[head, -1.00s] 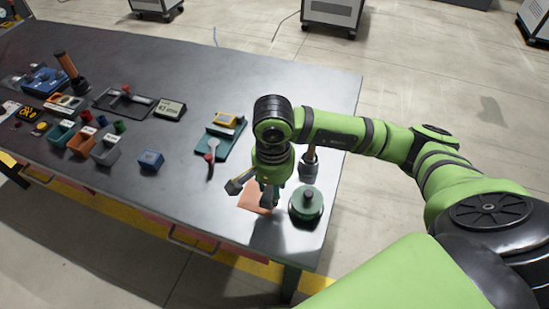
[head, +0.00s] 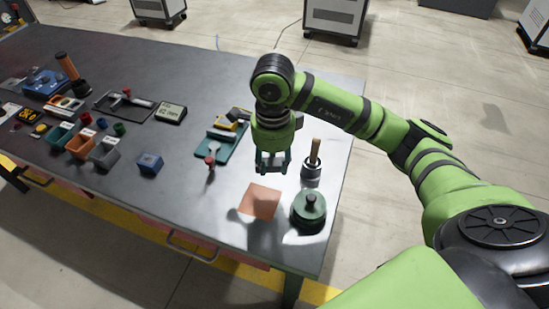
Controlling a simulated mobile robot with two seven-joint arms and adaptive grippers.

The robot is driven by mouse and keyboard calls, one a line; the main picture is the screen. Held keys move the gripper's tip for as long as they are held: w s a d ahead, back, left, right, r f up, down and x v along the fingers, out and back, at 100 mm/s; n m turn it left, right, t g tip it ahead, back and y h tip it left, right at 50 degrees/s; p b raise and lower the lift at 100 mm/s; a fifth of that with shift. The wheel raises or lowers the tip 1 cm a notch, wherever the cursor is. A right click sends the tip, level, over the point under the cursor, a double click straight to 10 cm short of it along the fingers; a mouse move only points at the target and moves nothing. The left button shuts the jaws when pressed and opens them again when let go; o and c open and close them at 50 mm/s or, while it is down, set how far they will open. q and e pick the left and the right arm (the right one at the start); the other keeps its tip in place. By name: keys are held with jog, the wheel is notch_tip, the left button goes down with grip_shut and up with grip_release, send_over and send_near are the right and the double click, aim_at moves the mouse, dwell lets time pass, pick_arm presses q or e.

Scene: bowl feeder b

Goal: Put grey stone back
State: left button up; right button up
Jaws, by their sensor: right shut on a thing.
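My right gripper (head: 272,168) is over the table, above and behind the orange square mat (head: 261,202). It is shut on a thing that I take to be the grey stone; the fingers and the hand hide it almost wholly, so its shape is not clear. The orange mat lies bare near the table's right end. A teal holder (head: 207,154) with a yellow block (head: 228,125) in it stands left of the gripper, partly hidden by the hand. My left gripper is not in view.
Close right of the mat stand a green lidded pot (head: 309,210) and a metal cup with a wooden handle (head: 312,165). A blue box (head: 150,162) and several small bins are further left.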

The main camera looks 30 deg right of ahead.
jog(key=w+d+f, duration=0.1)
jog(key=w, duration=0.1)
jog(key=w+d+f+p, duration=0.1)
jog(key=w+d+f, duration=0.2)
jog(key=w+f, duration=0.1)
jog(key=w, duration=0.1)
jog(key=shift+d+p, duration=0.15)
jog(key=shift+p, duration=0.15)
notch_tip(320, 180, down, 3)
jog(key=shift+p, duration=0.65)
jog(key=shift+f, duration=0.55)
jog(key=o, duration=1.1)
jog(key=shift+r, duration=0.35)
notch_tip(320, 180, up, 12)
jog(key=b, duration=0.2)
jog(key=shift+f, duration=0.2)
